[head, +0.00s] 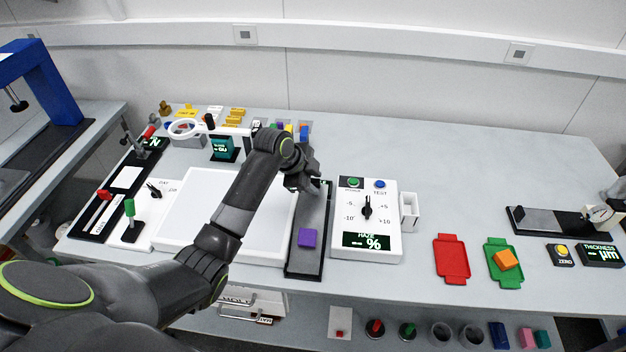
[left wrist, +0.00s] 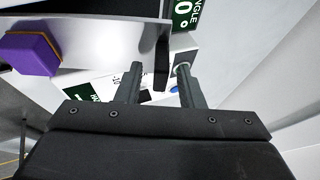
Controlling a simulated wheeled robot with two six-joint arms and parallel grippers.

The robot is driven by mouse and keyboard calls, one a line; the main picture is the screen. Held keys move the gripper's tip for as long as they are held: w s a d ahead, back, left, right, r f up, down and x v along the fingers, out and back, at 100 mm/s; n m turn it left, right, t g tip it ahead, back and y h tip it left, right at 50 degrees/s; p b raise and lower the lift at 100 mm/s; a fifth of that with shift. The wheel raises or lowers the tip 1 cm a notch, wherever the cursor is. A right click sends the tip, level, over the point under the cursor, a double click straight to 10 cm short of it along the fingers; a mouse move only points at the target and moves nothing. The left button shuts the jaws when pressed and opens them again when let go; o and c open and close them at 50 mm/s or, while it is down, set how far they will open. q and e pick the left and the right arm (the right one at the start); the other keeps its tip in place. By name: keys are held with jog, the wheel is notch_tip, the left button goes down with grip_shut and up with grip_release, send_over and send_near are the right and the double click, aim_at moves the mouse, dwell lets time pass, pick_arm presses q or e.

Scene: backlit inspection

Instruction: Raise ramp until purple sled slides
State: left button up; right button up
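The ramp (head: 313,215) is a long dark-grey strip in a black frame, right of the large white panel. It looks flat. The purple sled (head: 307,238) sits on its near part; in the left wrist view the sled (left wrist: 30,53) is at the upper left. My left gripper (head: 312,184) is over the ramp's far end and hides part of it. In the left wrist view my left gripper (left wrist: 161,82) is open, with a black tab (left wrist: 161,68) between its fingers, a gap showing on each side. A green angle display (left wrist: 184,14) reads 0. My right gripper is out of view.
Right of the ramp stands a white control box (head: 366,220) with a knob, buttons and a display. Farther right are a red tray (head: 451,259) and a green tray (head: 493,248) with an orange block (head: 506,260). The table's back right is clear.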

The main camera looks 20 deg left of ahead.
pick_arm(q)
jog(key=shift+s+a+r, duration=0.15)
jog(key=shift+a+r, duration=0.05)
jog(key=shift+r, duration=0.25)
jog(key=b+v, duration=0.2)
jog(key=v, duration=1.4)
jog(key=shift+b, duration=0.35)
jog(key=shift+s, duration=0.2)
